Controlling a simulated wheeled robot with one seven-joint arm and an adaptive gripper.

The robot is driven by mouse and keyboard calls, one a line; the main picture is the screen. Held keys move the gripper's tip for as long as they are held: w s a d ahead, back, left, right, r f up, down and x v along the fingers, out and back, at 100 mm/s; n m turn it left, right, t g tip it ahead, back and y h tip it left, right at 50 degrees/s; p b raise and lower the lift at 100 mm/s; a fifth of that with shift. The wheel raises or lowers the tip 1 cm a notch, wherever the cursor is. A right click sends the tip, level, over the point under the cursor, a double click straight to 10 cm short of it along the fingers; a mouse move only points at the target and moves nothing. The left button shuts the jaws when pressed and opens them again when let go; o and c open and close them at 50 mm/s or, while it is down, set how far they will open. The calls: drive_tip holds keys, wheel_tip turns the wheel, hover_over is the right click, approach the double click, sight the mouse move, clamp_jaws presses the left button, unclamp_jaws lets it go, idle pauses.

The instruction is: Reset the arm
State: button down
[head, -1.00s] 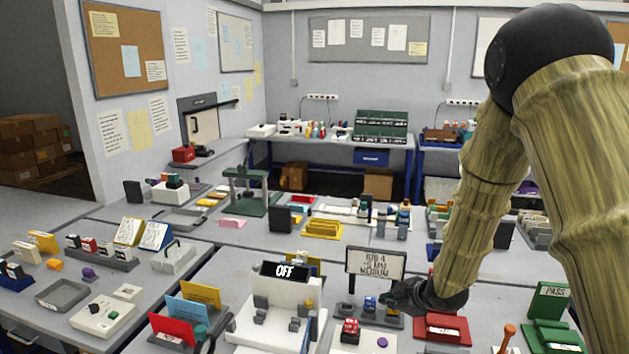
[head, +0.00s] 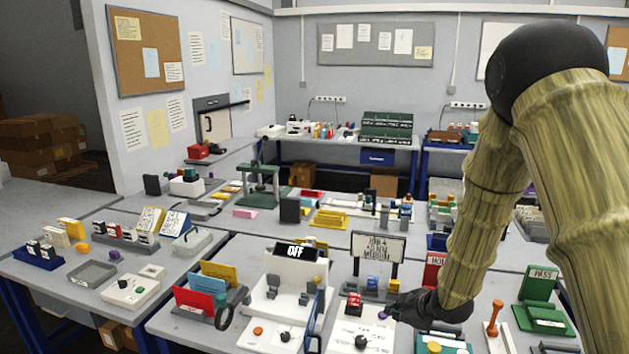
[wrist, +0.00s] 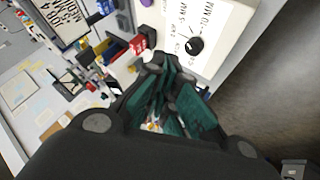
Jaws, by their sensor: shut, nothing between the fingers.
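My gripper (head: 394,309) is at the end of my arm, low in the right middle of the head view. Its dark fingers are shut and hold nothing. They point left, over or beside a white panel (head: 342,333) with a red block (head: 354,303), a purple knob (head: 383,315) and a black dial (head: 361,342). In the wrist view my gripper (wrist: 152,62) shows its green-grey fingers closed together. The white panel (wrist: 240,25) and its dial (wrist: 194,45) lie just beyond the tips. I cannot tell whether the fingers touch anything.
A sign stand (head: 378,246) stands behind my gripper. A white fixture (head: 270,292) with an OFF display (head: 295,252) is to the left. A green PASS stand (head: 541,290) and an orange-handled stamp (head: 495,318) are to the right. The tables are crowded.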

drive_tip(key=s+f+m+g+h+b, duration=0.1)
drive_tip(key=s+f+m+b, duration=0.1)
drive_tip(key=s+f, duration=0.55)
drive_tip(key=s+f+m+g+b, duration=0.1)
drive_tip(key=s+f+m, duration=0.25)
drive_tip(key=f, duration=0.65)
drive_tip(key=s+f+m+g+h+b, duration=0.1)
drive_tip(key=s+f+m+g+b, duration=0.1)
drive_tip(key=s+f, duration=0.5)
drive_tip(key=s+f+m+g+h+b, duration=0.1)
drive_tip(key=s+f, duration=0.6)
drive_tip(key=s, duration=0.9)
drive_tip(key=s+d+f+m+g+b, duration=0.1)
drive_tip(key=s+f+m+g+b, duration=0.2)
drive_tip(key=s, duration=0.9)
wheel_tip(320, 180, down, 4)
drive_tip(key=shift+s+r+m+h, duration=0.15)
drive_tip(key=shift+m+h, duration=0.25)
drive_tip(key=shift+m, duration=0.85)
